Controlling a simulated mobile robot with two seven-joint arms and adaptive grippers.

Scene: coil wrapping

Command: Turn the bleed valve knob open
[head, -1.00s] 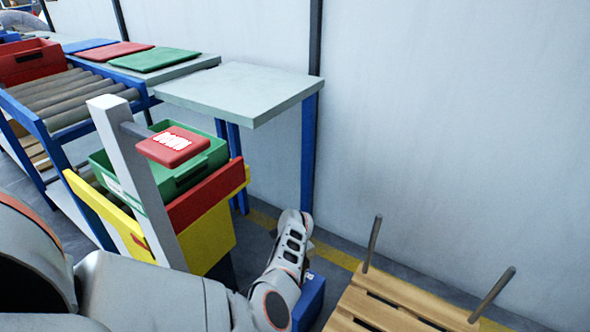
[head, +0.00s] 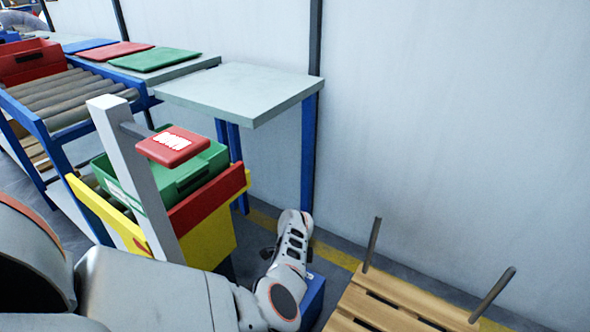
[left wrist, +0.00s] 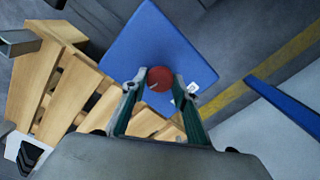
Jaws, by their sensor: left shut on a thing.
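The round red bleed valve knob (left wrist: 159,79) shows in the left wrist view over a blue box (left wrist: 158,40), with a thin pale line on its face. My left gripper (left wrist: 158,88) has one finger on each side of the knob and is shut on it. In the head view the blue box (head: 313,303) stands low, partly behind my left forearm; the knob is hidden there. A dark part of my left gripper (head: 268,252) shows beside the wrist. My right gripper is in neither view.
A wooden pallet (head: 385,305) with upright posts lies right of the box. A yellow cart (head: 208,240) holding a green bin (head: 185,180) stands to the left, below a red sign (head: 172,146). A grey table (head: 240,92) stands at the wall.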

